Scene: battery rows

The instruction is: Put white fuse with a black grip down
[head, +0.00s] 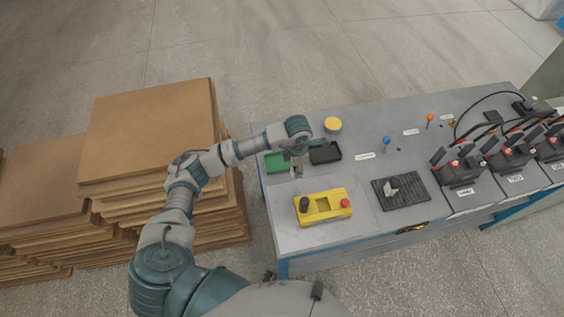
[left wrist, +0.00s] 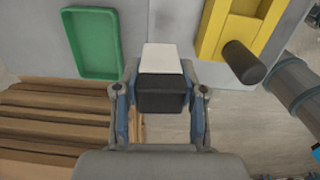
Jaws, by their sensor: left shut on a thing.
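The white fuse with a black grip (left wrist: 162,62) is between the fingers of my left gripper (left wrist: 160,95) in the left wrist view. Its black grip faces the wrist and its white body points away from it. In the head view my left gripper (head: 298,160) is over the left part of the grey table, beside the green tray (head: 276,162) and behind the yellow box (head: 324,206). The fuse is small there, and I cannot tell whether it touches the table. The green tray also shows in the left wrist view (left wrist: 92,45) and looks empty. My right gripper is not in view.
A black tray (head: 325,153) lies right of my left gripper. A black mat (head: 402,192) with a light piece on it lies to the right. Several black battery units (head: 460,172) line the table's right side. Stacked brown boards (head: 150,130) stand left of the table.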

